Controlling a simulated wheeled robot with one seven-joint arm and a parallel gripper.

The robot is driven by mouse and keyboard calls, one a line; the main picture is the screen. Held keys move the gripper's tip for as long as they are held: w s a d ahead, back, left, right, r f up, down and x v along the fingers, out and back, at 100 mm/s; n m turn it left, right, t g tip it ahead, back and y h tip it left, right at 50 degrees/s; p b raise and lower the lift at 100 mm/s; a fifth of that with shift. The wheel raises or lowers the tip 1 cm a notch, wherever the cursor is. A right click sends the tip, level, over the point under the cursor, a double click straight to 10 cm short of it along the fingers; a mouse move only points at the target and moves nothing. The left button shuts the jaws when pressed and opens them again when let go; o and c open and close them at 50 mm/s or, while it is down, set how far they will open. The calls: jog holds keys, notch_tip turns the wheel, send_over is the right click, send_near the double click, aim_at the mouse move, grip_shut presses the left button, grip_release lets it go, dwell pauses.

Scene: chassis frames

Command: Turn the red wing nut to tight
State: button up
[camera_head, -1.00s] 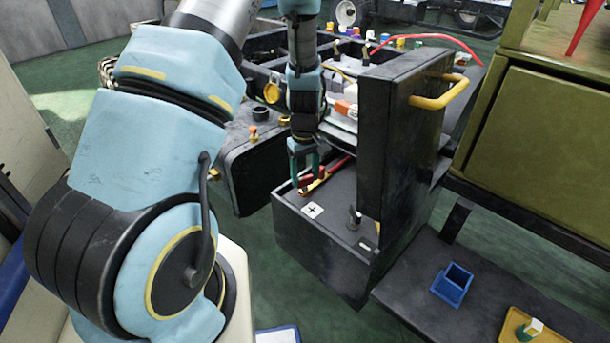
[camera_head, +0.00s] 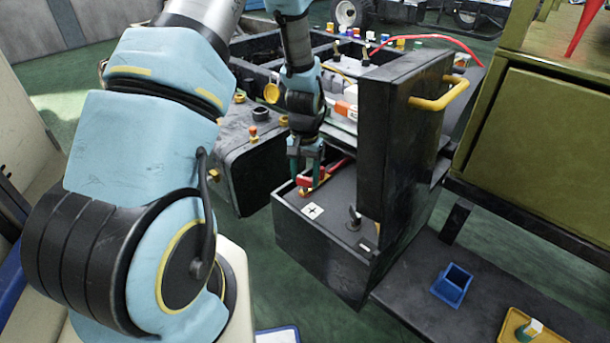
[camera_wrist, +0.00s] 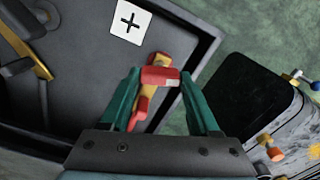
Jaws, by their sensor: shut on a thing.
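The red wing nut (camera_wrist: 160,76) sits between my gripper's two green fingertips in the wrist view. In the head view the red wing nut (camera_head: 304,181) shows as a small red bar low between the fingers. A yellow clamp piece (camera_wrist: 158,61) shows just beyond and under the nut. A red cable end (camera_wrist: 141,106) shows between the fingers. The nut's thread is hidden.
The black box (camera_head: 325,250) has a white plus label (camera_head: 312,211) and a second post (camera_head: 354,218) on top. Its raised lid (camera_head: 400,140) with a yellow handle (camera_head: 440,95) stands to the right. A black canister (camera_head: 250,165) stands left.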

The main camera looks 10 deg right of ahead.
aim_at(305, 178)
jog(key=shift+m, duration=0.9)
jog(key=o, duration=1.4)
jog(key=shift+c, duration=0.2)
notch_tip(305, 178, up, 11)
jog(key=shift+b, duration=0.3)
jog(key=shift+f, duration=0.1)
